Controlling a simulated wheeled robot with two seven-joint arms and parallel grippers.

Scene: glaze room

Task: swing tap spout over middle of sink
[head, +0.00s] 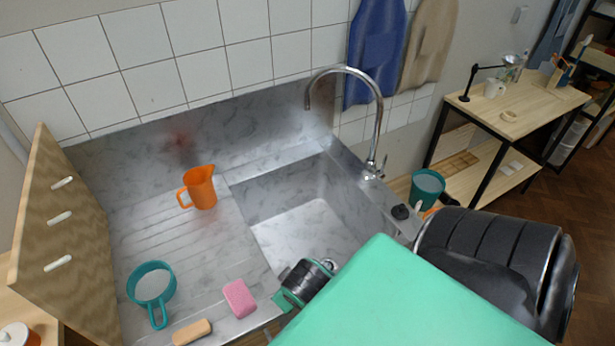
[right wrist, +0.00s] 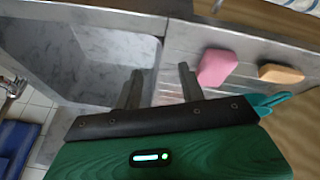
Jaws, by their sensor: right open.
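The chrome tap (head: 378,120) stands upright at the sink's right rim in the head view. Its arched spout bends left, and its tip (head: 307,106) appears in front of the back splash panel, above the basin's far side. The grey marbled sink basin (head: 310,230) is empty; it also shows in the right wrist view (right wrist: 60,60). My right gripper (right wrist: 158,85) is open and empty, with its fingers over the basin's edge beside the drainboard. In the head view my right arm hides the basin's near corner. My left gripper is out of view.
On the drainboard are an orange jug (head: 202,188), a teal sieve-like cup (head: 152,284), a pink sponge (head: 239,298) and a tan block (head: 192,332). A wooden board (head: 60,230) stands at left.

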